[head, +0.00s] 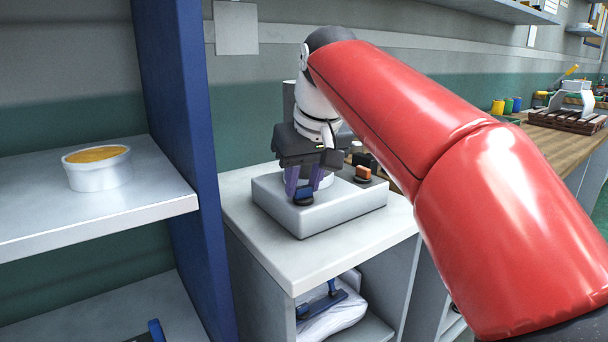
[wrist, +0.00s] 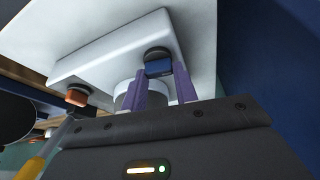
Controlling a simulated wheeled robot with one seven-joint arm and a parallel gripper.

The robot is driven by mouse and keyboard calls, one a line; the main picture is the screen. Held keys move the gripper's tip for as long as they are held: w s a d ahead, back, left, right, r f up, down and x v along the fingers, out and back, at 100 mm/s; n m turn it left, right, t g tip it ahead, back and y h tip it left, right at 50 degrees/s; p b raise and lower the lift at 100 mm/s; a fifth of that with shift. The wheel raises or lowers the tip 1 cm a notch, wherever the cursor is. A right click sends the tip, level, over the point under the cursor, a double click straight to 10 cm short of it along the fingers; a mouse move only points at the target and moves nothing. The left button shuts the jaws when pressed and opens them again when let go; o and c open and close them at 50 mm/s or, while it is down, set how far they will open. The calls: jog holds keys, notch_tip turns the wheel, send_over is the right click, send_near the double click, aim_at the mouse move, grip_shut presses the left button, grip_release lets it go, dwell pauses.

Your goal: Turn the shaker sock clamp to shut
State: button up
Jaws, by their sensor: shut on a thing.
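A pale grey box-shaped unit (head: 338,211) sits on the white counter, with a dark-based blue knob (head: 304,197) at its front and an orange knob (head: 363,173) at its right. My gripper (head: 304,187) points down at the blue knob, its two purple fingers on either side of it. In the wrist view the blue knob (wrist: 159,68) sits between the purple fingertips, and the fingers are shut on it. The orange knob (wrist: 76,96) stands apart at the left. A white cylinder (wrist: 127,97) is partly hidden behind the fingers. I cannot tell which part is the sock clamp.
A blue upright panel (head: 180,150) stands left of the counter (head: 290,258). A shelf holds a white tub with yellow contents (head: 98,168). A white bundle with a blue-handled item (head: 332,308) lies in the cubby below. A wooden bench (head: 545,146) extends right.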

jog(key=m, duration=0.1)
jog(key=m+h+p, duration=0.1)
jog(key=m+p, duration=0.1)
jog(key=shift+a+r+m, duration=0.1)
jog(key=shift+r+m, duration=0.15)
jog(key=shift+m, duration=0.05)
jog(key=m+h+p, duration=0.1)
jog(key=m+p, duration=0.1)
jog(key=m, duration=0.1)
jog(key=shift+m+h, duration=0.3)
jog(key=shift+h, duration=0.1)
jog(key=m+h+p, duration=0.1)
jog(key=m, duration=0.1)
jog(key=m+p, duration=0.2)
jog(key=m, duration=0.1)
jog(key=shift+a+f+g+h, duration=0.1)
jog(key=shift+f+g+h, duration=0.05)
jog(key=shift+g+h, duration=0.2)
jog(key=shift+m, duration=0.4)
jog(key=o, duration=1)
jog(key=shift+f, duration=0.1)
